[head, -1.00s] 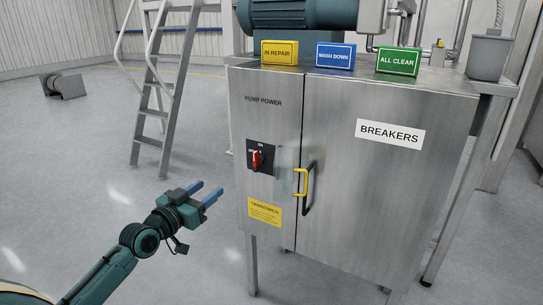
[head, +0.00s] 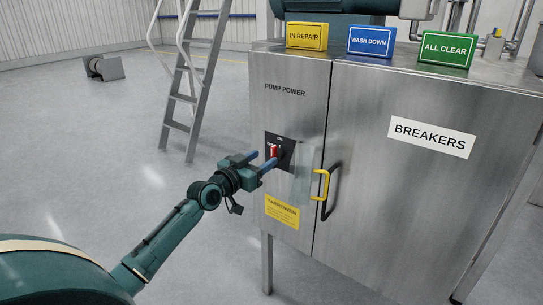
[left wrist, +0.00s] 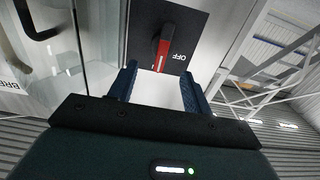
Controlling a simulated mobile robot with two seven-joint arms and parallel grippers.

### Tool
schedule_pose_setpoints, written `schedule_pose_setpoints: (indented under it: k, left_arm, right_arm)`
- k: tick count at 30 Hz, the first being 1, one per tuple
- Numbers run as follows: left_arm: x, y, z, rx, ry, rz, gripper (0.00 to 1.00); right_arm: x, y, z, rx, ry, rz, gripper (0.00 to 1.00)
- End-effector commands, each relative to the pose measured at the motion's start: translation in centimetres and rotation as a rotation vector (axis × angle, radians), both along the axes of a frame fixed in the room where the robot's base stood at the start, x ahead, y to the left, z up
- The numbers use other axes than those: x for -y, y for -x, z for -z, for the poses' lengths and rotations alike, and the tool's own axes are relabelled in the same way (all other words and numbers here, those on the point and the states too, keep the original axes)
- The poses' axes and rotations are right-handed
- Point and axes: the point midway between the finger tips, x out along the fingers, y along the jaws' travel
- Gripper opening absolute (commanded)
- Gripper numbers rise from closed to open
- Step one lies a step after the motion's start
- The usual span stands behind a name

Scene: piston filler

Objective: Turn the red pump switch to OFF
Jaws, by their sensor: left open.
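The red pump switch (head: 274,152) sits on a black plate on the cabinet's left door, under the words PUMP POWER. Its handle stands roughly upright in the head view, with ON printed above it. In the left wrist view the red handle (left wrist: 163,52) lies ahead, just beyond the fingertips, with the word OFF beside it. My left gripper (head: 262,160) is open, its two blue fingers reaching toward the switch. In the left wrist view the left gripper (left wrist: 159,72) has nothing between its fingers, and the handle's end points into the gap. Contact cannot be told. My right gripper is out of view.
A clear panel (head: 305,172) stands out just right of the switch. Beside it are a yellow piece (head: 322,184) and a black door handle (head: 333,190). A yellow label (head: 282,212) is below. A ladder (head: 195,90) stands left, behind.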

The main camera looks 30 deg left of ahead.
Motion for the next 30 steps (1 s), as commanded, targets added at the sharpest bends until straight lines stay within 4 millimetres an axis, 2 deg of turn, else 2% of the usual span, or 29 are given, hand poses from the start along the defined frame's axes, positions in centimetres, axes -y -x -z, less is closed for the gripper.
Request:
schedule_pose_setpoints:
  k: [3,9,15,22,30]
  left_arm:
    - [0.1,-2.1,0.1,0.001,0.002,-0.001,0.49]
    - [0.3,-4.3,0.1,0.0,0.003,0.0,0.49]
    - [0.4,-5.0,0.1,-0.001,0.0,0.0,0.49]
    - [0.4,-5.1,0.0,-0.001,0.0,0.0,0.49]
    - [0.4,-5.0,0.0,-0.001,0.0,0.0,0.27]
  right_arm:
    - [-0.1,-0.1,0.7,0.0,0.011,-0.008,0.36]
    - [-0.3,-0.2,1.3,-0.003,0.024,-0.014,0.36]
    - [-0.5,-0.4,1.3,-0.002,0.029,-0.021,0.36]
    - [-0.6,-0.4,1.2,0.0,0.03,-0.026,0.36]
    - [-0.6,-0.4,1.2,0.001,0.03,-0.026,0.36]
